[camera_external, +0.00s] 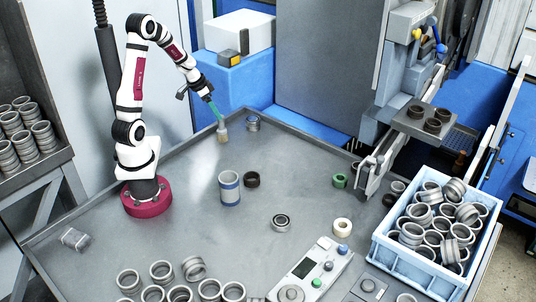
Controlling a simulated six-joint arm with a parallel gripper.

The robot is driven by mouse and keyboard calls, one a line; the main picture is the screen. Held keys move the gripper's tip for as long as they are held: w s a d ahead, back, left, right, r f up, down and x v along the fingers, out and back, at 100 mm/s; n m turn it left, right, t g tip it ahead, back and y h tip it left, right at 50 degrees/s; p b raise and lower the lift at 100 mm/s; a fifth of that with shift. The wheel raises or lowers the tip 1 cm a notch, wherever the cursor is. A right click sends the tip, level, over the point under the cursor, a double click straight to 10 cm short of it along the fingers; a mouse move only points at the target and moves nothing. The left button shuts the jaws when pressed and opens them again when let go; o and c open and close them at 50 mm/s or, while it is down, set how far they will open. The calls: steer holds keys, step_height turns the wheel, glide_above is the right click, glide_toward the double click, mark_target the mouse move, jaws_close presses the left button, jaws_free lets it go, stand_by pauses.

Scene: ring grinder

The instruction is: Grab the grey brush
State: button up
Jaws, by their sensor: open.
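My gripper (214,113) is at the end of the arm at the back left of the table, pointing down and to the right. A small upright grey-beige piece (223,132), which looks like the grey brush, is directly below its tip. The jaws are open, but the fingers are too small to see apart.
On the metal table (190,235) stand a blue-banded can (229,189), a dark ring (252,180) and a blue-grey jar (253,124) right of the brush. A blue crate of rings (380,245) is at right. A control panel (310,275) and several loose rings are in front.

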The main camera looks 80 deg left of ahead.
mark_target(222, 128)
steer(key=x, duration=0.9)
steer(key=shift+d+f, duration=0.2)
steer(key=shift+f, duration=0.25)
jaws_close()
